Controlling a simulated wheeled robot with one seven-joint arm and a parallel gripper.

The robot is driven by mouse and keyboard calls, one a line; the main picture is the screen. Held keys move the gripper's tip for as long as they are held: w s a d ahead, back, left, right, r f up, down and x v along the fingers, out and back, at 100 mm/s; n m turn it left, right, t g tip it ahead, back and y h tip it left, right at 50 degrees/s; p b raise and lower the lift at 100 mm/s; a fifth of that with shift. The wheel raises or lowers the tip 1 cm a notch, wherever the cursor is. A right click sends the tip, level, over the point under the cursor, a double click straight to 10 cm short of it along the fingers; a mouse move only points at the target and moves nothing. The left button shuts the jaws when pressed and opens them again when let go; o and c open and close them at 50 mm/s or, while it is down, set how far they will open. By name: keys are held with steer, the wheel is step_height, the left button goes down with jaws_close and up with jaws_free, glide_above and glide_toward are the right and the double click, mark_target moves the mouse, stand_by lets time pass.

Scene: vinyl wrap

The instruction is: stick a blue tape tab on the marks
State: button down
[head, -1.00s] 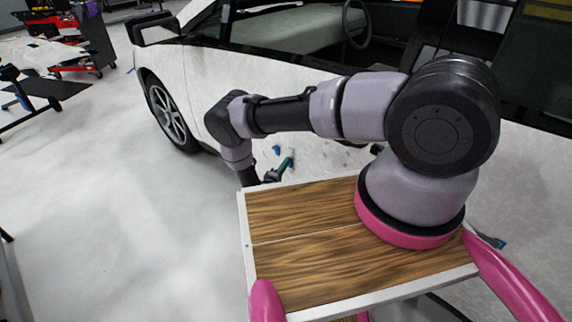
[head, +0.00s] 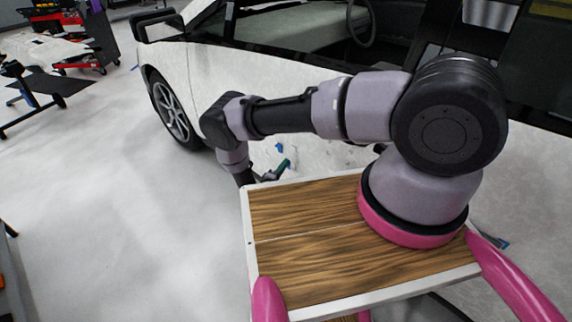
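A white car (head: 245,78) stands along the back with its side facing me. A small blue tab (head: 279,147) is on its lower side panel. My gripper (head: 268,178) is low beside that panel, just past the far edge of my wooden deck, which hides part of it. A thin green piece (head: 281,169) with a blue end (head: 288,162) is at the gripper, just below the blue tab. I cannot tell whether the fingers are shut on it or whether the blue end touches the car. No marks can be made out.
The car's front wheel (head: 172,113) is left of my arm, and a side mirror (head: 156,25) sticks out above. A red tool cart (head: 60,22) and a dark bench (head: 45,87) stand at the far left. The floor (head: 130,200) between is clear.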

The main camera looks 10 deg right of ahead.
steer(key=shift+s+a, duration=0.75)
steer(key=shift+a, duration=0.3)
steer(key=shift+s+a, duration=0.75)
steer(key=shift+a, duration=0.25)
